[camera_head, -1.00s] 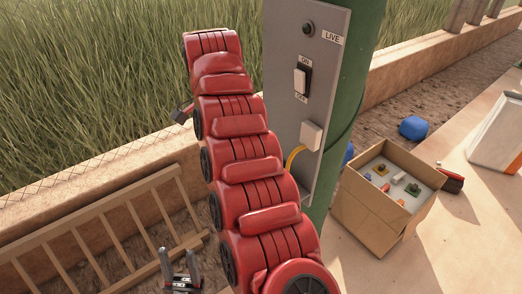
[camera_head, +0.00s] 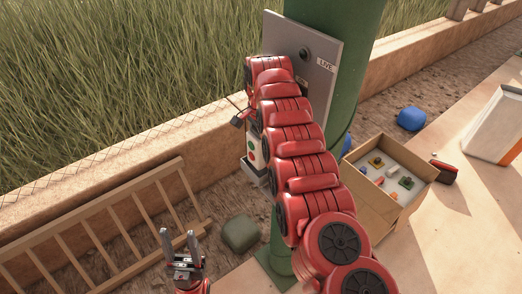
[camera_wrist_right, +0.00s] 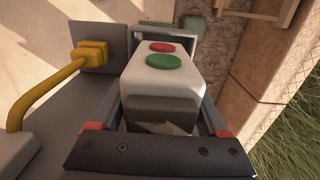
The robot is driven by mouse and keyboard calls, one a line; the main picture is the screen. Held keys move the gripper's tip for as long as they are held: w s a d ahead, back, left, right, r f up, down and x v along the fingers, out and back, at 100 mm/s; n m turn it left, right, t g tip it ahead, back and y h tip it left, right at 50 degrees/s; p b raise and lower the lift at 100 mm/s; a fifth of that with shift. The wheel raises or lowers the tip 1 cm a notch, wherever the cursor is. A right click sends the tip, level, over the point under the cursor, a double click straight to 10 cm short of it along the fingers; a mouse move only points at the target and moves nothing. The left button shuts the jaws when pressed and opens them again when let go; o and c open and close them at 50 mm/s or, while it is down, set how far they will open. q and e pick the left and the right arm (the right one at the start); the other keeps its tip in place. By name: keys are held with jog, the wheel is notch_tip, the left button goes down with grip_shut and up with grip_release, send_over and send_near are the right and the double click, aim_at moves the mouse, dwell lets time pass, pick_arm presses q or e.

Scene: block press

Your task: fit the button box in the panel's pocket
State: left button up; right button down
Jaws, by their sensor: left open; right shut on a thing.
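The button box (camera_wrist_right: 165,72) is white with a red and a green button. My right gripper (camera_wrist_right: 163,105) is shut on it, with a finger on each side. In the head view the box (camera_head: 254,148) shows beside my red right arm, which hides most of that gripper. A grey open-topped pocket (camera_head: 253,174) is just below the box; whether the box has entered it I cannot tell. The grey panel (camera_head: 283,34) is on the green post, its lower part hidden by my arm. My left gripper (camera_head: 178,236) is open and empty at lower left.
A yellow cable and plug (camera_wrist_right: 90,53) are on the panel left of the box. A cardboard box (camera_head: 382,200) of small parts stands right of the post (camera_head: 352,80). A wooden ladder (camera_head: 90,215) leans on the low wall at left. A dark green block (camera_head: 240,233) lies near the post.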

aim_at(262, 153)
notch_tip(262, 153, down, 4)
jog(key=shift+d+r+p, duration=0.1)
jog(key=shift+r+p, duration=0.1)
jog(key=shift+p, duration=0.9)
jog(key=shift+f+b, duration=0.3)
jog(key=shift+f, duration=0.05)
grip_release()
